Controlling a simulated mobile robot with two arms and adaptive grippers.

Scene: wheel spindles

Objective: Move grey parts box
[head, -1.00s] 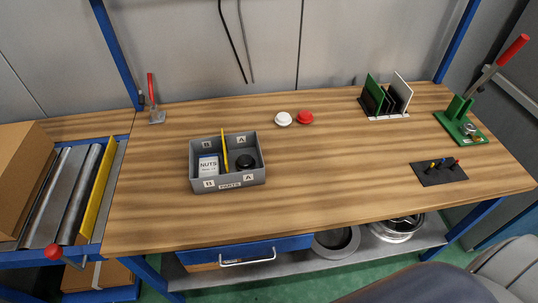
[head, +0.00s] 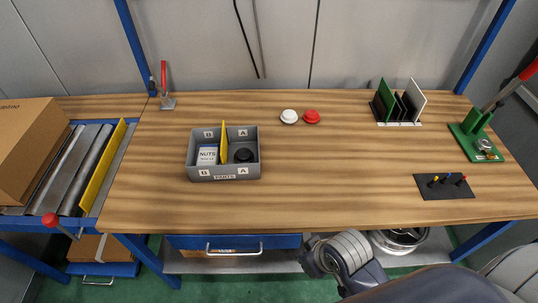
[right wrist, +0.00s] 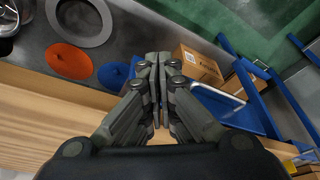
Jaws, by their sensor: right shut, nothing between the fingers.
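The grey parts box (head: 225,175) sits upright on the left half of the wooden workbench in the head view. A yellow divider (head: 224,143) splits it into two compartments. The left one holds a white box labelled NUTS (head: 207,154), and the right one holds a round black part (head: 244,155). In the head view my right arm shows low at the bench's front edge, well apart from the box. In the right wrist view my right gripper (right wrist: 157,90) is shut and empty by the bench edge. My left gripper is not in view.
White (head: 289,116) and red (head: 312,116) round buttons stand behind the box to the right. A card rack (head: 398,123), a green press (head: 475,143) and a dark mat (head: 444,187) are at the right. A red-handled clamp (head: 167,101) stands back left. The middle of the bench (head: 330,175) is clear.

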